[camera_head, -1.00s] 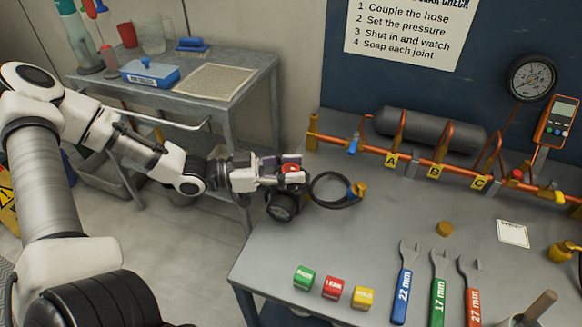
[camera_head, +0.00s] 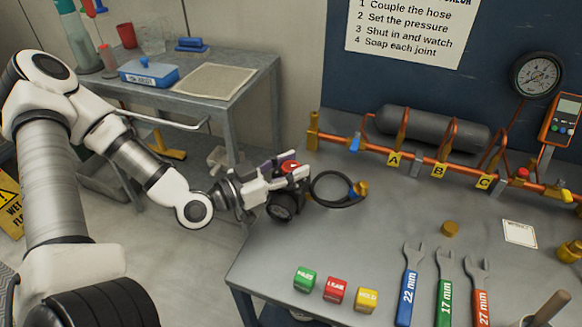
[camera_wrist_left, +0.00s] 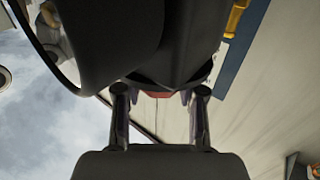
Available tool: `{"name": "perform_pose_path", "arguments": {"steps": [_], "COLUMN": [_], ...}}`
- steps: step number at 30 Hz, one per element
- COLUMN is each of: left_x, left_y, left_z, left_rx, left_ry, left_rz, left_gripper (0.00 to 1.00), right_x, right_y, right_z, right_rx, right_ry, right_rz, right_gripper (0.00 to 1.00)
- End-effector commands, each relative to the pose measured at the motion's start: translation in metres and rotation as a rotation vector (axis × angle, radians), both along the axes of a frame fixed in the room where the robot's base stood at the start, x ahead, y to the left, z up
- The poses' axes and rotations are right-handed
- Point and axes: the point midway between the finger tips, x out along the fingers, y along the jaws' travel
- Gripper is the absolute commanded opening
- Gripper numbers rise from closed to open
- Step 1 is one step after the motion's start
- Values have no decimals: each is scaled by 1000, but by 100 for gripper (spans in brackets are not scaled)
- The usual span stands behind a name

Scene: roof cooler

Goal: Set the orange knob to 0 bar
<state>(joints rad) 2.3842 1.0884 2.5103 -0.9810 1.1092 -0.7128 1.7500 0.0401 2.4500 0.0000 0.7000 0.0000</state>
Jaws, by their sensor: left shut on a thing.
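The orange knob (camera_head: 290,166) shows as a red-orange cap with a small pale mark, on top of a black device with a round dial (camera_head: 282,207) at the bench's left edge. My left gripper (camera_head: 293,171) is shut on the knob, its fingers on either side, coming in from the lower left. In the left wrist view, a sliver of orange (camera_wrist_left: 160,94) shows between the fingers, beyond a large dark body. The dial's reading and the knob's scale are too small to read. My right gripper is not in view.
A black hose (camera_head: 330,188) with a brass end lies just right of the device. Green, red and yellow blocks (camera_head: 336,290) and several wrenches (camera_head: 443,285) lie along the front. An orange pipe (camera_head: 440,170) runs along the back.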

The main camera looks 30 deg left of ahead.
Motion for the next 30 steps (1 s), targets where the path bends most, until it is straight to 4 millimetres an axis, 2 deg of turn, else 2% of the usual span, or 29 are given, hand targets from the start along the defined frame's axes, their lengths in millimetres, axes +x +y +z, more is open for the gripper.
{"name": "perform_pose_path", "arguments": {"steps": [8, 9, 10, 11, 25, 30], "left_x": [-1, -1, -1, -1, 0, 1], "left_y": [-1, -1, -1, 0, 0, 1], "left_z": [-1, -1, -1, -1, 0, 3], "left_rx": [-2, -2, -2, -2, -2, -2], "left_ry": [4, 4, 4, 4, 1, -2], "left_rz": [-2, -2, -2, -2, -2, -42], "left_gripper": [5, 50, 61, 66, 66, 66], "right_x": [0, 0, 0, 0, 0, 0], "right_y": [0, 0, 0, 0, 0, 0], "right_z": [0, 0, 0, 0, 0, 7], "right_rx": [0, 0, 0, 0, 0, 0], "right_ry": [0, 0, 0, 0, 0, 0], "right_rz": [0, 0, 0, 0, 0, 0], "right_gripper": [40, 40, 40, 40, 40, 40]}}
